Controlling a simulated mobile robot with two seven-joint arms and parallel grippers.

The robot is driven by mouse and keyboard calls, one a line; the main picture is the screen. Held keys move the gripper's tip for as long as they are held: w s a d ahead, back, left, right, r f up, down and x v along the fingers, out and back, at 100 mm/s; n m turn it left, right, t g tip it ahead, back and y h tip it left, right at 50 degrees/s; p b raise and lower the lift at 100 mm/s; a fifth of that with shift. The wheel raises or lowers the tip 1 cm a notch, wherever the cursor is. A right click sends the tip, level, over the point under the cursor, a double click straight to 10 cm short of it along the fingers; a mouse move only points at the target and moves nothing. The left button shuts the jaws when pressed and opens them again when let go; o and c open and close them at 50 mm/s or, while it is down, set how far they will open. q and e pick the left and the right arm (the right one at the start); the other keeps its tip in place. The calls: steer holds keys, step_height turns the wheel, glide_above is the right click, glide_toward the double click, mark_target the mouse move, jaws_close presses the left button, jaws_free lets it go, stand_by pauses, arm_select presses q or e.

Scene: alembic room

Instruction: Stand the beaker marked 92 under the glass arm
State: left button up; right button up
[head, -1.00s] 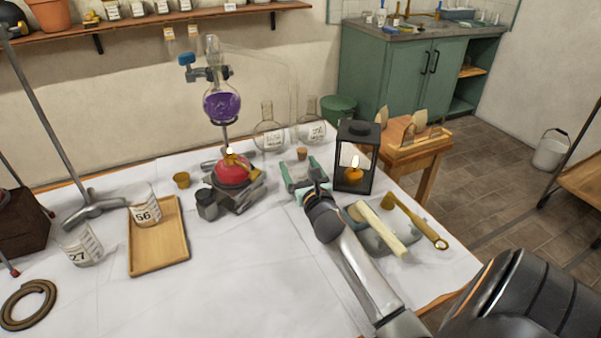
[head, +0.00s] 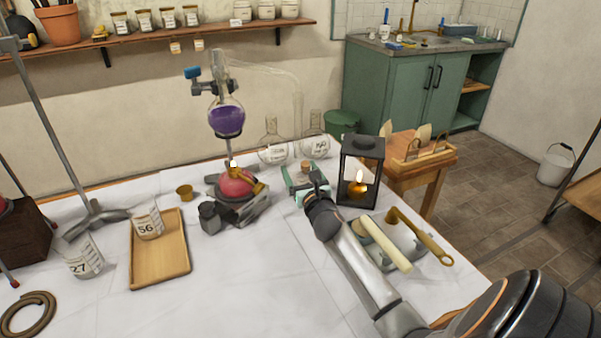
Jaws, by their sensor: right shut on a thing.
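My right gripper (head: 301,178) is low over the back of the table, its greenish fingers pointing away from me. It is shut on a pale thing that looks like a beaker; its mark is not readable. The glass arm (head: 297,110) is a thin clear tube that runs right from the flask of purple liquid (head: 227,120) and bends down behind my gripper. Whether the held thing is under its end, I cannot tell. Two beakers show other marks: 56 (head: 147,224) on a wooden tray, and 27 (head: 84,260) on the table. My left gripper is not in view.
A burner with a red body (head: 236,186) stands under the purple flask. Two clear flasks (head: 274,150) stand behind my gripper, with a cork (head: 306,166) nearby. A lit lantern (head: 360,190) stands close on the right. The front middle of the table is clear.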

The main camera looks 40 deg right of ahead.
stand_by(0.4)
steer(key=shift+f, duration=0.4)
stand_by(0.4)
steer(key=o, duration=1.2)
steer(key=shift+c, duration=0.2)
steer(key=shift+p+v, duration=0.75)
steer(key=shift+v, duration=1.8)
steer(key=shift+p+v, duration=0.45)
steer(key=shift+v, duration=2.05)
